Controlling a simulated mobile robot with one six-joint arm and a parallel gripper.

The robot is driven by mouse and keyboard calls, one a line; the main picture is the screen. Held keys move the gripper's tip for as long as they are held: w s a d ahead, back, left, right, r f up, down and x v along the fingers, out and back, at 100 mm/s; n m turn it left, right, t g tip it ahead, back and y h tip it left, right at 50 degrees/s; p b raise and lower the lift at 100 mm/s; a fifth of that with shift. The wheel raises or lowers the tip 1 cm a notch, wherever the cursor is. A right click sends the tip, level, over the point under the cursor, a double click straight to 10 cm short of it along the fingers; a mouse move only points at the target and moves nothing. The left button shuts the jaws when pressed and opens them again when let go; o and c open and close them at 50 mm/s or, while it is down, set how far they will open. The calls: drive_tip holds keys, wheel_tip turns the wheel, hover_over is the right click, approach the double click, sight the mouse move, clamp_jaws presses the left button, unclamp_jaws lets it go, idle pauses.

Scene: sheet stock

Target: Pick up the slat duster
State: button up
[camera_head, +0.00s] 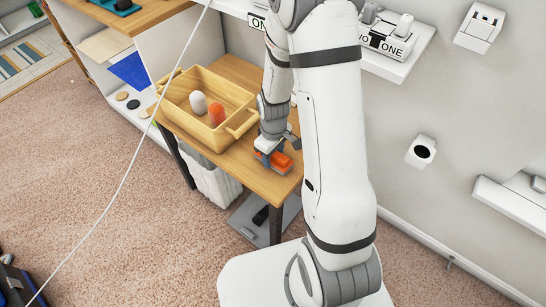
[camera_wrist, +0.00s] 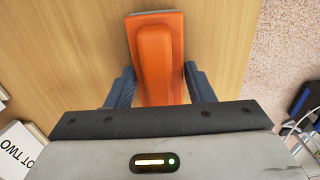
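An orange piece with a long raised grip and a thin grey edge beneath, likely the slat duster (camera_head: 276,160), lies on the wooden table near its front right corner. It also shows in the wrist view (camera_wrist: 155,50), pointing away from my palm. My gripper (camera_head: 280,146) is low over it. In the wrist view the two dark fingers (camera_wrist: 160,82) stand on either side of the orange piece, spread apart. They do not appear to be closed on the raised grip. The near end of the piece is hidden under my palm.
A wooden tray (camera_head: 187,118) with a white and an orange rounded item stands left of my gripper on the table (camera_head: 263,183). A wall shelf (camera_head: 405,65) with labelled items is behind my arm. The table's edge is close on the right.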

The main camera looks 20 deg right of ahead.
drive_tip(key=c, duration=0.5)
drive_tip(key=shift+c, duration=0.2)
